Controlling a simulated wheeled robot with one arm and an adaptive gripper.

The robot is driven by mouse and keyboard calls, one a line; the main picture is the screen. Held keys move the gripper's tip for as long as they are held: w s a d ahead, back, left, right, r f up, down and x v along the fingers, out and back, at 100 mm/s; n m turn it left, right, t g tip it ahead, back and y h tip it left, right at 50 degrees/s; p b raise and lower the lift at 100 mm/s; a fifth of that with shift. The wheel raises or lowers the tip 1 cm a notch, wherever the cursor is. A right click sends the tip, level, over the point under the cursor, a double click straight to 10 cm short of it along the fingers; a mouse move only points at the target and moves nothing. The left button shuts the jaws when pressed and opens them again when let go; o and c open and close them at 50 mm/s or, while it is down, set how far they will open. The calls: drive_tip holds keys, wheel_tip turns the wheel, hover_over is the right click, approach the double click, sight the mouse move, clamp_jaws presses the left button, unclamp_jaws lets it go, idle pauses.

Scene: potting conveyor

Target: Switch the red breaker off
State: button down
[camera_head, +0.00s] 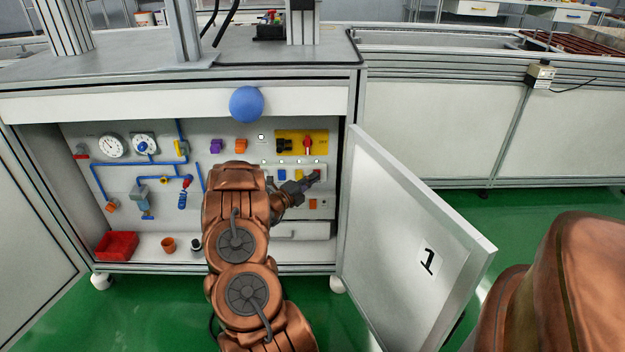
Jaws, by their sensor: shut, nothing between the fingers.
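A row of small coloured breakers sits on the back panel inside the open cabinet. The red breaker (317,172) is at the right end of the row, partly hidden by the gripper's tip. A blue breaker (282,174) shows to its left. My gripper (314,179) is shut and empty, reaching into the cabinet from the left, its tip at or very near the red breaker. I cannot tell whether they touch, or which way the red lever is set.
A yellow plate (322,136) with a red handle (308,145) is just above the breakers. The open cabinet door (400,235) stands to the right. Gauges and blue pipes fill the panel's left side. A red bin (117,246) and an orange pot (168,244) stand on the cabinet floor.

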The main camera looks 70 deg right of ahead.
drive_tip(key=shift+r, duration=0.1)
drive_tip(key=w+a+r+p, duration=0.1)
drive_tip(key=w+a, duration=0.1)
drive_tip(key=a, duration=1)
drive_tip(key=shift+a+r, duration=0.15)
drive_tip(key=shift+a, duration=0.25)
drive_tip(key=shift+w, duration=0.1)
idle(0.5)
